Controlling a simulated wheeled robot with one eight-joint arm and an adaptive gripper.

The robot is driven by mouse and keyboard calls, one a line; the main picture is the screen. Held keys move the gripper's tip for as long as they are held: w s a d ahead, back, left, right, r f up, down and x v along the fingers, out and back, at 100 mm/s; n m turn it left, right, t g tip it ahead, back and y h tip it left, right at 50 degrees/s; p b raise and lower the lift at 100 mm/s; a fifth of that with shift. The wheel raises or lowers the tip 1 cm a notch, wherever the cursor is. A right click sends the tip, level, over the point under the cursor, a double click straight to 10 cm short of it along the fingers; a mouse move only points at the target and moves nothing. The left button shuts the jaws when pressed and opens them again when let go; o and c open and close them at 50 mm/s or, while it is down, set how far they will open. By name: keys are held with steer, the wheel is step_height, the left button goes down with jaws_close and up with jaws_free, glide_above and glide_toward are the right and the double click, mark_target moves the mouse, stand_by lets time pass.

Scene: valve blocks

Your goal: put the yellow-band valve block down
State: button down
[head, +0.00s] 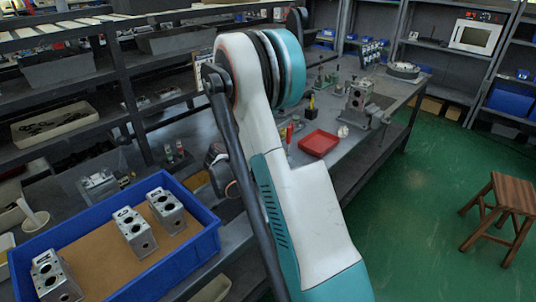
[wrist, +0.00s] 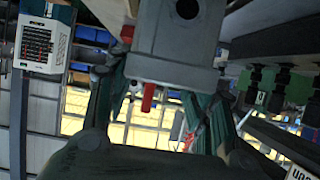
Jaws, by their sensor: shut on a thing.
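In the wrist view my gripper (wrist: 168,72) is shut on a grey metal block (wrist: 175,35) with a dark round hole, seen at the top middle. I take it for the yellow-band valve block, but I see no yellow band on its visible face. A small red part (wrist: 148,97) shows just below the block; I cannot tell whether it belongs to it. In the head view my white and teal arm covers the middle, and I cannot make out the held block or the fingers clearly there.
A blue tray (head: 203,246) at lower left holds three grey valve blocks, with bare brown floor between them. On the grey bench (head: 350,165) stand a red tray (head: 319,143) and a larger metal fixture (head: 361,99). A wooden stool (head: 505,198) stands on the green floor at right.

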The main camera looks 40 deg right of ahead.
steer(key=c, duration=0.7)
jaws_free()
steer(key=shift+r, duration=0.15)
steer(key=s+a+r+n+t+y+p, duration=0.1)
steer(key=s+a+r+n+y+p, duration=0.2)
steer(key=a+r, duration=0.6)
steer(key=s+a+r+n+t+y+p, duration=0.1)
steer(key=s+a+r+n+t+y, duration=0.3)
steer(key=a, duration=0.9)
steer(key=s+a+r+n+y, duration=0.1)
steer(key=s+a+n+y, duration=0.1)
steer(key=s+a, duration=0.3)
steer(key=s+a+r+n+y, duration=0.2)
steer(key=s+a+n, duration=0.2)
steer(key=s+a, duration=0.1)
steer(key=s+a+r+n+y, duration=0.1)
steer(key=s+a+n, duration=0.3)
steer(key=s, duration=0.2)
steer(key=shift+s+a+r+t+y, duration=0.2)
steer(key=shift+a+r+t+y, duration=0.05)
steer(key=shift+a+t+y, duration=0.15)
